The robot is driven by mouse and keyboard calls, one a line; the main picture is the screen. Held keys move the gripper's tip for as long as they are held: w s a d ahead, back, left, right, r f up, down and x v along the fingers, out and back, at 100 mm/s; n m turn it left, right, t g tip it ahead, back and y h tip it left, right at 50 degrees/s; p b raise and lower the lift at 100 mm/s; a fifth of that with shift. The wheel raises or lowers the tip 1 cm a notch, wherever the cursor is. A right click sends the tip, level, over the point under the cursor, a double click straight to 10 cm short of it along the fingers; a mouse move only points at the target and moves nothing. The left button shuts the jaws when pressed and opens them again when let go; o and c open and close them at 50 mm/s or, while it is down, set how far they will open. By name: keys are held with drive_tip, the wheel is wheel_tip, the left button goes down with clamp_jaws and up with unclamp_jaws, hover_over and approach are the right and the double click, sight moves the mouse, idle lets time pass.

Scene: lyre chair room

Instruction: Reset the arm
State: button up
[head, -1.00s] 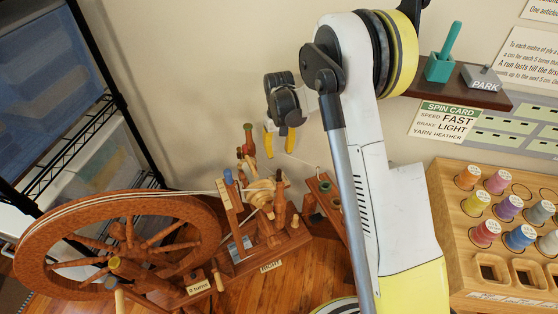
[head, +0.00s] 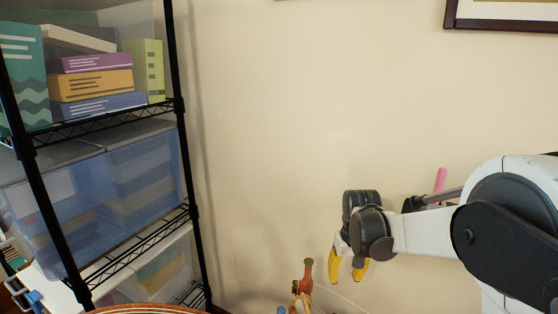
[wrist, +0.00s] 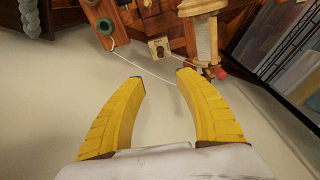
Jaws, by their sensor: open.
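My gripper (head: 347,272) shows at the lower right of the head view, with two yellow fingers pointing down. In the wrist view my gripper (wrist: 160,78) has its fingers spread apart with nothing between them. A thin white yarn (wrist: 150,70) passes just beyond the fingertips in that view; I cannot tell whether it touches them. The top of the wooden spinning wheel (head: 303,290) shows below and left of the gripper in the head view. Its wooden parts (wrist: 205,40) fill the top of the wrist view.
A black wire shelf (head: 180,105) with boxes and blue bins (head: 140,180) stands at the left. The big wheel's rim (head: 150,309) shows at the bottom edge. A framed picture (head: 500,14) hangs at the upper right. The wall between is bare.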

drive_tip(key=s+r+t, duration=0.3)
drive_tip(key=s+r, duration=0.7)
drive_tip(key=s, duration=0.2)
drive_tip(key=s+t, duration=0.2)
drive_tip(key=s, duration=1)
drive_tip(key=shift+r+m+t, duration=0.3)
drive_tip(key=shift+r, duration=0.1)
